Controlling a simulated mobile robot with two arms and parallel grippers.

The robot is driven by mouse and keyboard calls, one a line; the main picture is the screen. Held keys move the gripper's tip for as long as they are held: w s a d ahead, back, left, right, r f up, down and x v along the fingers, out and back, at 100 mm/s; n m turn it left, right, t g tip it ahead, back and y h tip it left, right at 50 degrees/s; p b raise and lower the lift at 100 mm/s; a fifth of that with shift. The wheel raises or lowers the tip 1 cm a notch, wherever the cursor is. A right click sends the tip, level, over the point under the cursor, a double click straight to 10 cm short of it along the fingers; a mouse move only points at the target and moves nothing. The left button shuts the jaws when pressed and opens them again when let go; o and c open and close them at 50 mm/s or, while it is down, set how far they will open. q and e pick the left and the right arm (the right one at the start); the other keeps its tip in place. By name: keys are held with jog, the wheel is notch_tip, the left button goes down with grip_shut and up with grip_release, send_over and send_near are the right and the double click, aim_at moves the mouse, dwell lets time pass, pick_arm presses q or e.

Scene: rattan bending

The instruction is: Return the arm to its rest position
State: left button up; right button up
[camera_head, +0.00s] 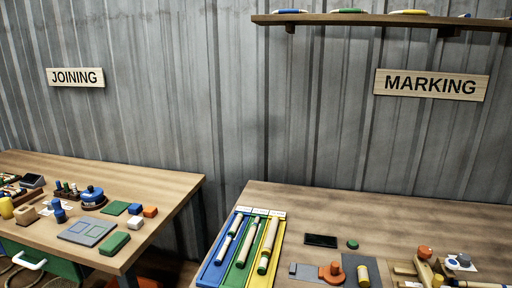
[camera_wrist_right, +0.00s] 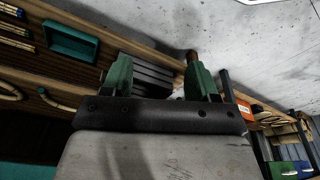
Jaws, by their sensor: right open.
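My right gripper (camera_wrist_right: 160,80) shows in the right wrist view with its two green fingers apart and nothing between them. Neither gripper shows in the head view. My left gripper is not in any view.
The joining table (camera_head: 150,185) stands at the left with blocks and tools on it. The marking table (camera_head: 400,230) at the right holds a blue, green and yellow tray (camera_head: 210,272) with rattan pieces. A shelf (camera_head: 380,19) hangs above. A gap separates the tables.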

jog(key=s+d+f+g, duration=0.1)
jog(key=s+d+f, duration=0.1)
jog(key=s+f, duration=1.2)
jog(key=shift+s+d+f, duration=0.3)
jog(key=shift+s+d, duration=0.1)
jog(key=shift+s, duration=0.4)
